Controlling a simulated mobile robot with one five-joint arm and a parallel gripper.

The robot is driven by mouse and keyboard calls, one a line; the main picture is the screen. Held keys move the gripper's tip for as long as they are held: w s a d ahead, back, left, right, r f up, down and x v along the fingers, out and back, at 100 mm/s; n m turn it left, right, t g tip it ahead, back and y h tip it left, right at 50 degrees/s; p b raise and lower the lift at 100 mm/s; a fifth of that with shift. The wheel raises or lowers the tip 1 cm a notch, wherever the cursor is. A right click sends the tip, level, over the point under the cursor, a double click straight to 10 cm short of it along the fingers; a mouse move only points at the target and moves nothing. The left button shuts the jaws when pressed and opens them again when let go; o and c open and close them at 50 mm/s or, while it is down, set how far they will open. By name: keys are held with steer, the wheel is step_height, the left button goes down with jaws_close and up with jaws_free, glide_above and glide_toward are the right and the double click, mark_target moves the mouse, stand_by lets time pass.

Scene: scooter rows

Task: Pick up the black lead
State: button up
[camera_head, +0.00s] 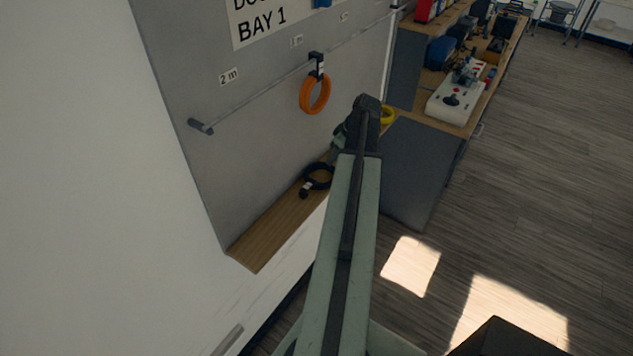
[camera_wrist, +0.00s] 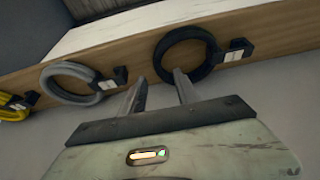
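The black lead (camera_head: 320,187) is a coiled ring with a black plug and pale tag, lying on the wooden shelf below the grey panel. In the wrist view the black lead (camera_wrist: 208,60) is right of centre, its plug to the right. My gripper (camera_wrist: 159,76) is open and empty, its two fingers apart. The right fingertip overlaps the lower left edge of the black coil in the picture; I cannot tell if they touch. The left finger points between the black coil and the grey one. In the head view my arm hides the gripper's fingers.
A grey coiled lead (camera_wrist: 60,92) lies left of the black one, and a yellow lead (camera_wrist: 14,113) further left. An orange lead (camera_head: 315,107) hangs from the rail (camera_head: 260,93) above the shelf (camera_head: 262,243). The grey panel (camera_head: 190,70) rises behind. Floor at the right is clear.

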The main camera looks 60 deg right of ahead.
steer(key=b+x, duration=0.5)
steer(key=shift+s+f, duration=0.15)
steer(key=shift+f, duration=0.05)
steer(key=shift+r, duration=0.2)
steer(key=shift+c, duration=0.4)
jaws_close()
stand_by(0.6)
